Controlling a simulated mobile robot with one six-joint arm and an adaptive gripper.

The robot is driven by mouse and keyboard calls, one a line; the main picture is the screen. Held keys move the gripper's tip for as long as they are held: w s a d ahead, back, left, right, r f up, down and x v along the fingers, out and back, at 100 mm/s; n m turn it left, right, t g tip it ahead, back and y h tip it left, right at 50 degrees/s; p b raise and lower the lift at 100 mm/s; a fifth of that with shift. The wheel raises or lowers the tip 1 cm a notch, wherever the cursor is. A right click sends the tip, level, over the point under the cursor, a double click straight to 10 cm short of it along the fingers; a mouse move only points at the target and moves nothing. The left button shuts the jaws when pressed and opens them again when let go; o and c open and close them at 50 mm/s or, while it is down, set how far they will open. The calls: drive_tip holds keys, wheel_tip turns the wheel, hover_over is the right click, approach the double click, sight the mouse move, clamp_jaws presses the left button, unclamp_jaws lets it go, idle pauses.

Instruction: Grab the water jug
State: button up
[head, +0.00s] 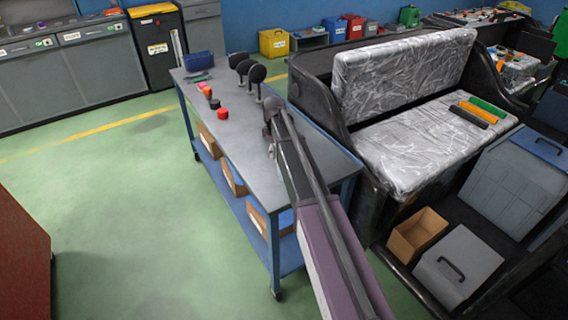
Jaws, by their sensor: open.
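I cannot make out a water jug for certain in the head view. My arm reaches from the bottom edge up over the grey-topped workbench (322,158). At its far end my gripper (271,152) is small and dark, over the middle of the bench top, and it is open. No object shows between its fingers, though the detail is too small to be sure. My arm covers part of the bench top, so things behind it are hidden.
Red (223,114) and orange (208,91) knobs, black round-headed pieces (257,73) and a blue bin (197,61) stand on the bench's far half. A wrapped seat (420,150) and a grey case (458,268) are right.

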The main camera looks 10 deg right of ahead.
idle(0.3)
clamp_jaws()
drive_tip(key=shift+r+p, duration=0.35)
drive_tip(key=shift+p, duration=0.05)
idle(0.4)
drive_tip(key=shift+r+p, duration=1.55)
drive_tip(key=shift+r, duration=0.05)
drive_tip(key=s, duration=0.3)
drive_tip(key=shift+s+d, duration=0.3)
drive_tip(key=shift+d, duration=0.05)
drive_tip(key=s+d+r+p, duration=0.1)
drive_tip(key=s+d, duration=0.1)
drive_tip(key=s, duration=1)
drive_tip(key=shift+d, duration=0.15)
